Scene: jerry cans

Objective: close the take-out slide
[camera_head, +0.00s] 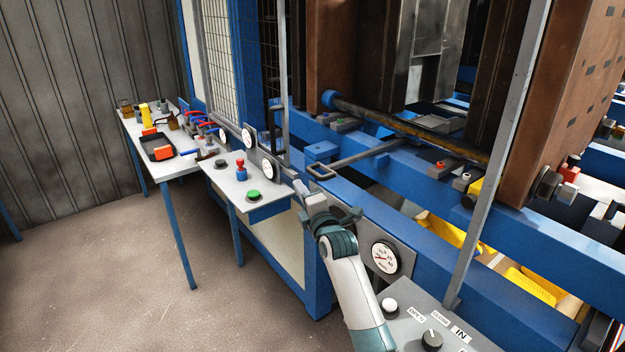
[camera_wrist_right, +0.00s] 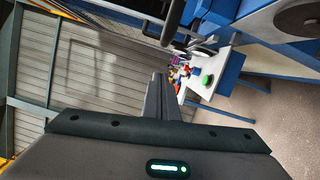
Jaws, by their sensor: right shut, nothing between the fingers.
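I cannot tell for sure which part is the take-out slide. A grey bar handle (camera_head: 350,160) sticks out from the blue machine frame in the head view. Yellow parts (camera_head: 530,284) lie low inside the machine at the right. My right gripper (camera_head: 300,188) is shut and empty, in front of the frame, left of and below the handle. Its closed fingers (camera_wrist_right: 160,98) show in the wrist view, with a dark bar (camera_wrist_right: 172,22) above them in the picture. A control panel (camera_head: 405,335) with a white button, a black knob and small labels is at the bottom. My left gripper is out of view.
A small white shelf (camera_head: 275,205) with green (camera_head: 254,196), red and black buttons is left of my gripper. A white table (camera_head: 182,168) with tools stands farther back. A grey upright post (camera_head: 500,150) crosses the right side. The floor at left is clear.

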